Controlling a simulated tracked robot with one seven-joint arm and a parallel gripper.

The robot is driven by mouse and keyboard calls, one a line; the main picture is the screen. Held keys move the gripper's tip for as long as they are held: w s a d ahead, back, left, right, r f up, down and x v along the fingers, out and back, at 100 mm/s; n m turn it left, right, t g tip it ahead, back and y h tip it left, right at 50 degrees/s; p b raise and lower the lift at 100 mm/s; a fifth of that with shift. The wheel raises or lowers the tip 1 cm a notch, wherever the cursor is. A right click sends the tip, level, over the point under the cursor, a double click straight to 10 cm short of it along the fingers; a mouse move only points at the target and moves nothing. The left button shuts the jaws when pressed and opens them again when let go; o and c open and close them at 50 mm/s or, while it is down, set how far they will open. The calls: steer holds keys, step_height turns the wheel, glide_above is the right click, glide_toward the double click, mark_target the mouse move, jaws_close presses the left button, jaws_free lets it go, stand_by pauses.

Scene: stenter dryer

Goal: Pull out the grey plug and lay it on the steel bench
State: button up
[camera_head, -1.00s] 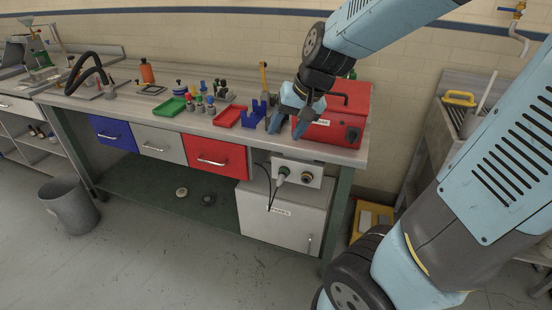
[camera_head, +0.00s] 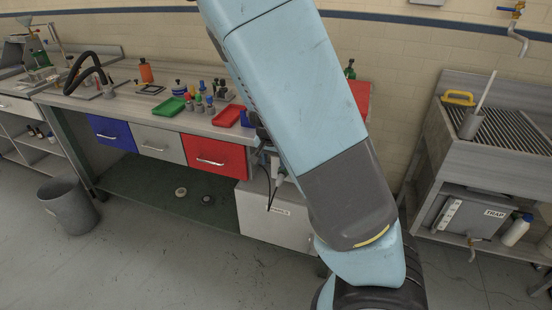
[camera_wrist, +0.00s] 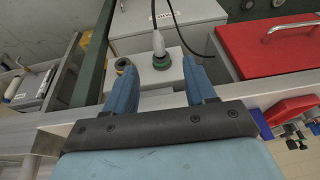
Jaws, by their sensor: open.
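The grey plug (camera_wrist: 158,42) sits in a green-ringed socket (camera_wrist: 161,61) on a pale outlet box, with a black cable running from it. In the head view only a sliver of the plug (camera_head: 279,178) shows beside my arm. My gripper (camera_wrist: 157,66) is open and empty. In the wrist view its two blue fingers point towards the outlet box, the plug appearing between and beyond their tips; I see no contact. In the head view my arm hides most of the gripper and outlet box. The long grey bench (camera_head: 125,106) stands above the drawers.
A second socket with a yellowish ring (camera_wrist: 122,64) is beside the plug. A white cabinet (camera_head: 262,212) stands below. Bottles, a green tray (camera_head: 169,106) and a red tray (camera_head: 228,116) occupy the bench top. A slatted sink unit (camera_head: 510,135) is at right.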

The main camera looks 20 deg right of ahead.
mark_target(279, 179)
steer(key=shift+t+h, duration=0.3)
steer(key=shift+h, duration=0.3)
steer(key=shift+w+x, duration=0.15)
steer(key=shift+x, duration=3.5)
steer(key=shift+w+x, duration=0.15)
steer(key=shift+x, duration=3.5)
steer(key=shift+d+r, duration=0.1)
steer(key=shift+r, duration=0.05)
jaws_close()
steer(key=shift+s, duration=0.1)
steer(key=shift+s+a, duration=0.6)
steer(key=shift+s, duration=0.2)
steer(key=shift+s+a, duration=0.65)
steer(key=shift+s, duration=0.15)
